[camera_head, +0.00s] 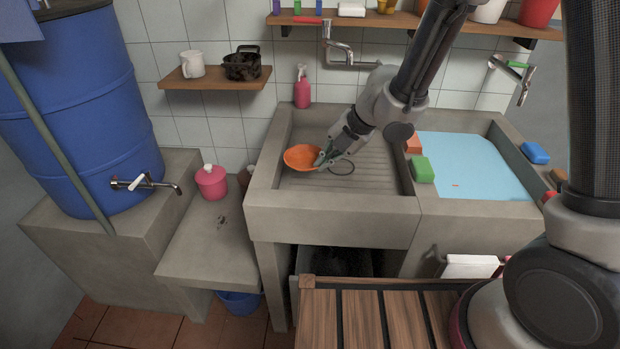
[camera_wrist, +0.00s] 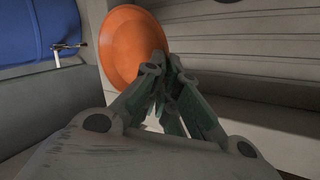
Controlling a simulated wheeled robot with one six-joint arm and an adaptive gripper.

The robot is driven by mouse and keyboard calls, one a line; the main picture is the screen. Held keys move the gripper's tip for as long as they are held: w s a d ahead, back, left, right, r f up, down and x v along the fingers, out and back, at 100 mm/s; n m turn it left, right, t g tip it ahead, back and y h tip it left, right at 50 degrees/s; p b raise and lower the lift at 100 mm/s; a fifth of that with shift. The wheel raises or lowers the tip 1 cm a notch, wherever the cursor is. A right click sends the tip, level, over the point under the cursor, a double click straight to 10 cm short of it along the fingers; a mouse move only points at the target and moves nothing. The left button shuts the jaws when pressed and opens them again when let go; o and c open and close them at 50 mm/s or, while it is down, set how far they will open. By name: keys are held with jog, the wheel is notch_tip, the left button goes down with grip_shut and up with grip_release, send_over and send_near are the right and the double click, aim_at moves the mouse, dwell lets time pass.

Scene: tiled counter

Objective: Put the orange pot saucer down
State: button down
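The orange pot saucer (camera_head: 300,158) is a shallow round dish over the left, ribbed basin (camera_head: 330,222) of the concrete sink. My gripper (camera_head: 322,159) reaches in from the upper right, at the saucer's right edge. In the wrist view the saucer (camera_wrist: 132,45) lies beyond my gripper (camera_wrist: 160,62), whose fingers come together on its near rim. My gripper looks shut on that rim. The fingers hide the gripped part of the rim. I cannot tell whether the saucer's underside touches the basin.
A green sponge (camera_head: 422,169) and a reddish block (camera_head: 413,144) sit on the divider beside the water-filled basin (camera_head: 470,165). A pink spray bottle (camera_head: 302,91) stands behind the sink. A tap (camera_head: 345,55) hangs above.

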notch_tip(320, 180, down, 10)
jog(key=shift+r, duration=0.15)
dwell(0.4)
jog(key=c, duration=1.9)
grip_release()
